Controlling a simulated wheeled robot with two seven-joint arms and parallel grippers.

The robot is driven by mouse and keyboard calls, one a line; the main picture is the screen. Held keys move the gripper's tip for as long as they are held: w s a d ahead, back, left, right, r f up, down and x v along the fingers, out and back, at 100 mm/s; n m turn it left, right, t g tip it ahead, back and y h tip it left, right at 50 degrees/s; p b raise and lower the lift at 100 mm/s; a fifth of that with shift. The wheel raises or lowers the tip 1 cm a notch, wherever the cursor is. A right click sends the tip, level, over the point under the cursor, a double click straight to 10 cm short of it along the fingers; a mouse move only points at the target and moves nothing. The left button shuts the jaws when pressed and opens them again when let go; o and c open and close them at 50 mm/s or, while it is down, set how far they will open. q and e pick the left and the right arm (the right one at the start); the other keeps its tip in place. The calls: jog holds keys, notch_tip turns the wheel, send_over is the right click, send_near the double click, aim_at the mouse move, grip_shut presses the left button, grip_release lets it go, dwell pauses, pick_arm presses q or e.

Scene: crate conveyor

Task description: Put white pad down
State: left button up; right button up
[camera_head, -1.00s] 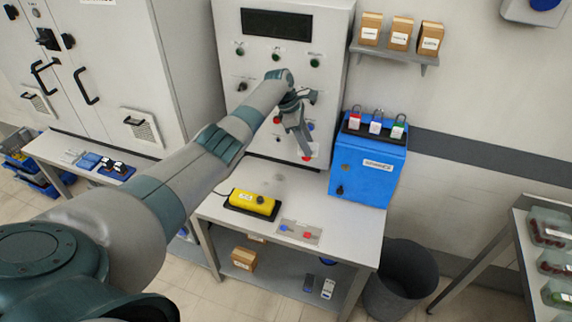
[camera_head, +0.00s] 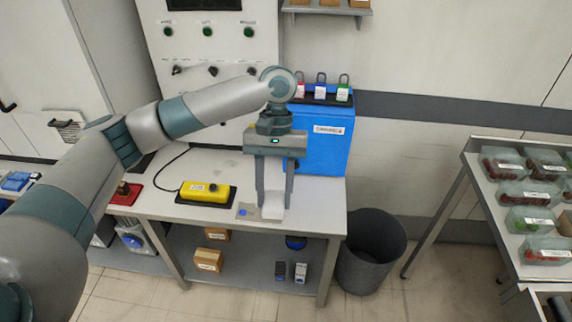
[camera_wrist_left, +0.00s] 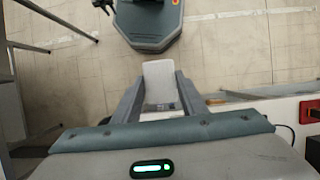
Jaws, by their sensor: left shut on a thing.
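My left gripper (camera_head: 274,204) points down over the front right part of the grey table (camera_head: 315,192). It is shut on the white pad (camera_head: 270,198), which sits between its two fingers. The white pad also shows as a pale block between the fingers in the left wrist view (camera_wrist_left: 159,80). The gripper hides part of a small grey plate (camera_head: 241,214) with a blue piece on it. I cannot tell whether the pad touches the table. My right gripper is not in view.
A dark bin (camera_head: 369,252) is on the floor to the right. Bare tabletop lies right of the gripper.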

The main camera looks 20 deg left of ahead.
pick_arm(q)
jog(key=s+a+f+m+y, duration=0.1)
jog(key=s+m, duration=0.1)
jog(key=s, duration=0.4)
jog(key=shift+s+a+f+m+b, duration=0.15)
jog(key=shift+s+a+m+b, duration=0.2)
jog(key=shift+a+b, duration=0.1)
